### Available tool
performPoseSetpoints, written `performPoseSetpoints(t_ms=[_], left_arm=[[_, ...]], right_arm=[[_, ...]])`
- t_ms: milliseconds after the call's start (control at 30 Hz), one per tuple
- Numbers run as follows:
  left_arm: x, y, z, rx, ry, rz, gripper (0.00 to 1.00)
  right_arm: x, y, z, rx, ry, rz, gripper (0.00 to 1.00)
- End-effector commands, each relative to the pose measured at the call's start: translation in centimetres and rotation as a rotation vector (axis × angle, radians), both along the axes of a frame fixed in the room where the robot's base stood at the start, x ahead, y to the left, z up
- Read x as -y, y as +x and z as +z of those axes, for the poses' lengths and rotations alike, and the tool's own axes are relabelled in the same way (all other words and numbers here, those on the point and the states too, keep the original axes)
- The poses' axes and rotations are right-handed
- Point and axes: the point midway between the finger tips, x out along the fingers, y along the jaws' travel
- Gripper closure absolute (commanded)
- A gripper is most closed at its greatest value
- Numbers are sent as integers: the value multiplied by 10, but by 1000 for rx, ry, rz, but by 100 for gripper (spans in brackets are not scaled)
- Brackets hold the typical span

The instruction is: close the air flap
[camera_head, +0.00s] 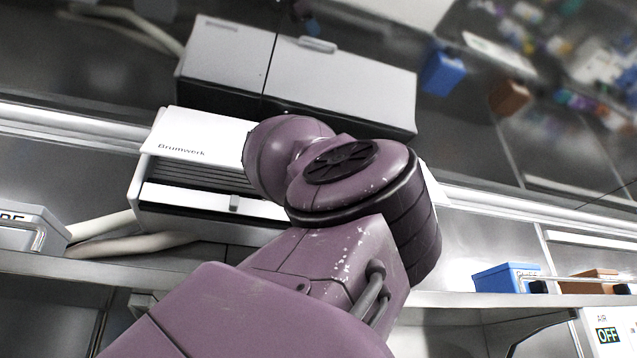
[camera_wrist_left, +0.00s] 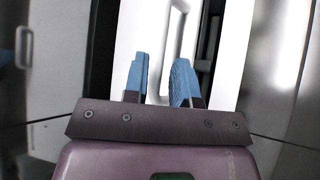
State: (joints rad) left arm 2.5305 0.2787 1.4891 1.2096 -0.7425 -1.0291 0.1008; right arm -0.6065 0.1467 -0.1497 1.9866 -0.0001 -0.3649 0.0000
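The slats are uncovered on the left; my purple arm hides the unit's right part. My left gripper (camera_wrist_left: 160,85) shows in the left wrist view, its two blue fingers apart with a gap between them. A white panel (camera_wrist_left: 145,30) with a raised, handle-like shape (camera_wrist_left: 173,45) lies beyond the fingers; contact cannot be told. My right gripper is not in view.
A grey two-door box (camera_head: 340,85) is behind the unit. Pale hoses (camera_head: 130,243) run at its left, near a lidded metal box (camera_head: 28,232). Blue boxes (camera_head: 505,277) (camera_head: 443,73) and an "AIR OFF" panel (camera_head: 607,335) are at the right. The shelf edge (camera_head: 470,299) runs below.

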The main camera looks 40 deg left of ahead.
Motion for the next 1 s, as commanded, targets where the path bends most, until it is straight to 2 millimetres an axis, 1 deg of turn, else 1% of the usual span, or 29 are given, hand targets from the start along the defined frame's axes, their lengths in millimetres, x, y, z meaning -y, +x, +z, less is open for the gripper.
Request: performPoseSetpoints(t_ms=[33,300,500,767,800,933,967,1000], left_arm=[[-1,7,6,-1,0,0,75],[-6,28,13,-1,0,0,75],[-7,34,14,-1,0,0,75],[-7,34,14,-1,1,1,75],[-7,34,14,-1,1,1,78],[-7,34,14,-1,1,1,98],[-7,34,14,-1,1,1,100],[-7,34,14,-1,1,1,100]], right_arm=[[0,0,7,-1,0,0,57],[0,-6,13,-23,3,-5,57],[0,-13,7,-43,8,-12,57],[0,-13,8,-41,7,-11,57],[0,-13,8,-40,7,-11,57],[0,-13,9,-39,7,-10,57],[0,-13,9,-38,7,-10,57],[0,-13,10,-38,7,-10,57]])
